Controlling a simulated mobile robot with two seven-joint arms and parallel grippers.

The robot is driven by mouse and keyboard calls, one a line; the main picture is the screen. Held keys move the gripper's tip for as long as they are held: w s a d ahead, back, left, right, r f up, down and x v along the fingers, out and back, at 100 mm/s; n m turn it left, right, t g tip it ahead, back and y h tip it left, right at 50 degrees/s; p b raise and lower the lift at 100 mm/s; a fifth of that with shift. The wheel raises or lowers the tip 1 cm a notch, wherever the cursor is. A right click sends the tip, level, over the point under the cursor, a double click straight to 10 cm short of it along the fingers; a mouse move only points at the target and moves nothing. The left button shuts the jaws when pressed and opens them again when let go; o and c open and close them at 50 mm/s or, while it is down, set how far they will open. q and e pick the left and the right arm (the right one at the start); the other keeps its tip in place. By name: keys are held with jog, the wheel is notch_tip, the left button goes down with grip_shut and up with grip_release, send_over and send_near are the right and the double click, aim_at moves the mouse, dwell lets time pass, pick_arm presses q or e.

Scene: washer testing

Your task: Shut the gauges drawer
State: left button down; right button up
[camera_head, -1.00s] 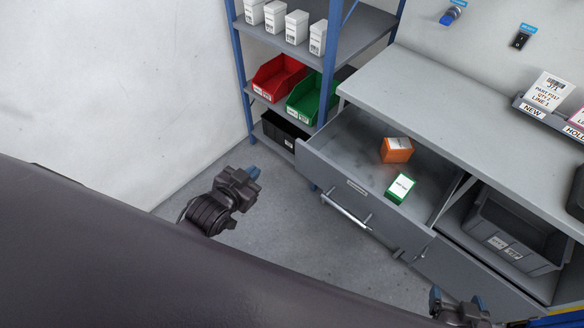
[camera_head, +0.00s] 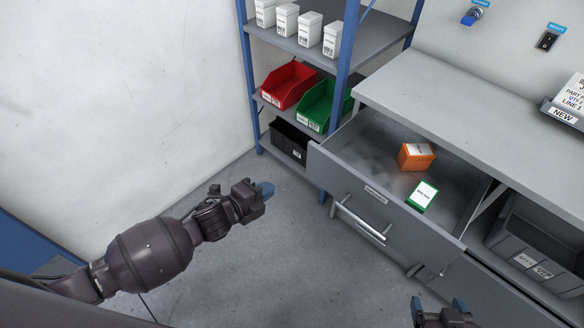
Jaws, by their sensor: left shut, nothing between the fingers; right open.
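The gauges drawer (camera_head: 385,208) is a grey drawer pulled out from under the grey worktop, with a bar handle (camera_head: 358,220) on its front. Its label is too small to read. Inside lie an orange box (camera_head: 416,157) and a green and white box (camera_head: 422,196). My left gripper (camera_head: 265,190) is shut and empty, in the air to the left of the drawer front, apart from it. My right gripper (camera_head: 438,306) is open at the bottom edge of the view, below and in front of the drawer, touching nothing visible.
A blue-framed shelf (camera_head: 347,70) stands behind the drawer with a red bin (camera_head: 288,85), a green bin (camera_head: 318,105) and a black bin (camera_head: 290,142). A grey crate (camera_head: 540,245) sits in the bay to the right. The floor before the drawer is clear.

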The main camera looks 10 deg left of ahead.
pick_arm(q)
jog(key=m, duration=0.1)
jog(key=b, duration=0.3)
send_near(309, 163)
jog(key=x, duration=0.5)
jog(key=shift+w+d+f, duration=0.1)
jog(key=shift+f, duration=0.35)
jog(key=shift+w+d, duration=0.2)
jog(key=shift+w, duration=0.1)
jog(key=shift+w+d, duration=0.3)
jog(key=shift+w, duration=0.15)
jog(key=shift+r, duration=0.1)
